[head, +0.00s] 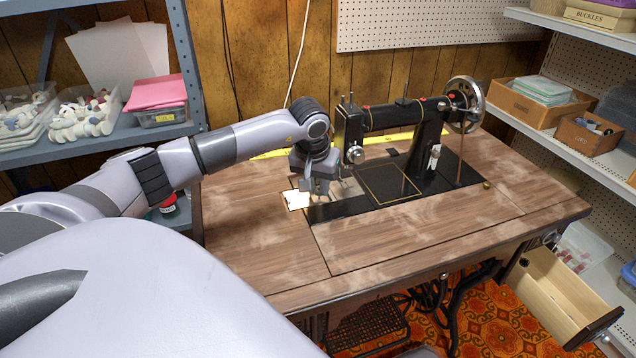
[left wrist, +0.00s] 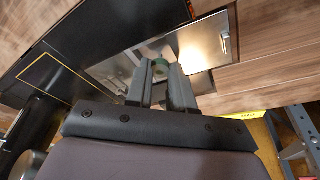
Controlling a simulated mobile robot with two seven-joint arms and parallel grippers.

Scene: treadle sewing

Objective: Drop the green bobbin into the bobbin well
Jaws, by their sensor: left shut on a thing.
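My left gripper (head: 318,188) is over the left end of the black machine bed, beside the needle end of the sewing machine (head: 375,118). In the left wrist view its fingers (left wrist: 161,80) are shut on the green bobbin (left wrist: 159,66), which shows between the tips. The bobbin is not discernible in the head view. A shiny metal slide plate (left wrist: 207,42) lies just beyond the fingertips; it looks bright white in the head view (head: 297,200). The bobbin well is mostly hidden by the gripper, and I cannot tell how high the bobbin is above it. My right gripper is not in view.
The wooden sewing table (head: 262,235) is clear in front and at left. A yellow tape measure (head: 268,154) lies along the back. An open drawer (head: 562,290) sticks out at right front. Shelves with boxes (head: 542,102) stand at right, and a grey shelf (head: 110,137) at left.

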